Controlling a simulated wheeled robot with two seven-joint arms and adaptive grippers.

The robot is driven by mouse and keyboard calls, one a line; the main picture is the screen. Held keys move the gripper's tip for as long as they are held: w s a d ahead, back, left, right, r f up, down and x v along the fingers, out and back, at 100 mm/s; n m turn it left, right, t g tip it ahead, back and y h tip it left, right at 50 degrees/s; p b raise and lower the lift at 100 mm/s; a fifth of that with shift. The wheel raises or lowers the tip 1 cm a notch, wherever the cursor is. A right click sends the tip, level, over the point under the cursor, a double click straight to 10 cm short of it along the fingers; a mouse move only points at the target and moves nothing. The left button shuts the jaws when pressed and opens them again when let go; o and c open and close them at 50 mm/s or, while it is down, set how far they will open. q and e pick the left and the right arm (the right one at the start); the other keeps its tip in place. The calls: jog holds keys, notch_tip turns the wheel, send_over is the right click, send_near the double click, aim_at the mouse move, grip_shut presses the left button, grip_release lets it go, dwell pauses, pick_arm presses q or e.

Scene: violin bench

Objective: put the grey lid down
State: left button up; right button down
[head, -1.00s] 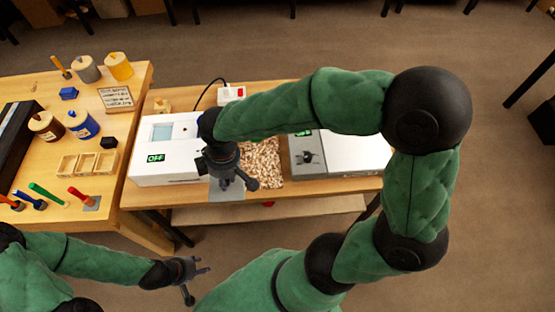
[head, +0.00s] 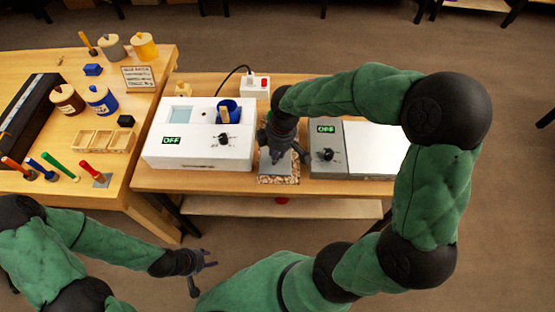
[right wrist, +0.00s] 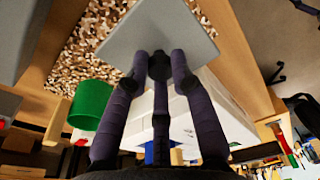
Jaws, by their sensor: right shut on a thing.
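The grey lid (head: 283,172) is a flat square plate over the speckled mat (head: 277,181) between the two machines. In the right wrist view the lid (right wrist: 155,32) fills the top middle, with the mat (right wrist: 82,42) behind it. My right gripper (head: 277,154) is shut on the lid from above; its fingers (right wrist: 160,65) meet at the lid's near side. I cannot tell whether the lid touches the mat. My left gripper (head: 203,267) is open and empty in front of the bench.
The white machine (head: 190,154) at left holds a blue pot (head: 228,106) in its opening. A grey-and-white machine (head: 328,160) is at right; both displays read OFF. A green cylinder (right wrist: 92,104) shows in the right wrist view. A power strip (head: 255,87) stands behind the mat.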

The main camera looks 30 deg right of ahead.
aim_at(282, 161)
jog(key=shift+w+d+f+b, duration=0.15)
jog(key=shift+f+b, duration=0.2)
jog(key=shift+f, duration=0.55)
jog(key=shift+s+d+f+b, duration=0.1)
jog(key=shift+f+b, duration=0.2)
jog(key=shift+f, duration=0.6)
jog(key=shift+f, duration=0.2)
jog(key=c, duration=1.1)
grip_release()
jog(key=shift+o, duration=0.2)
jog(key=shift+r, duration=0.1)
notch_tip(282, 161, up, 12)
jog(key=p, duration=0.4)
jog(key=shift+s+d, duration=0.45)
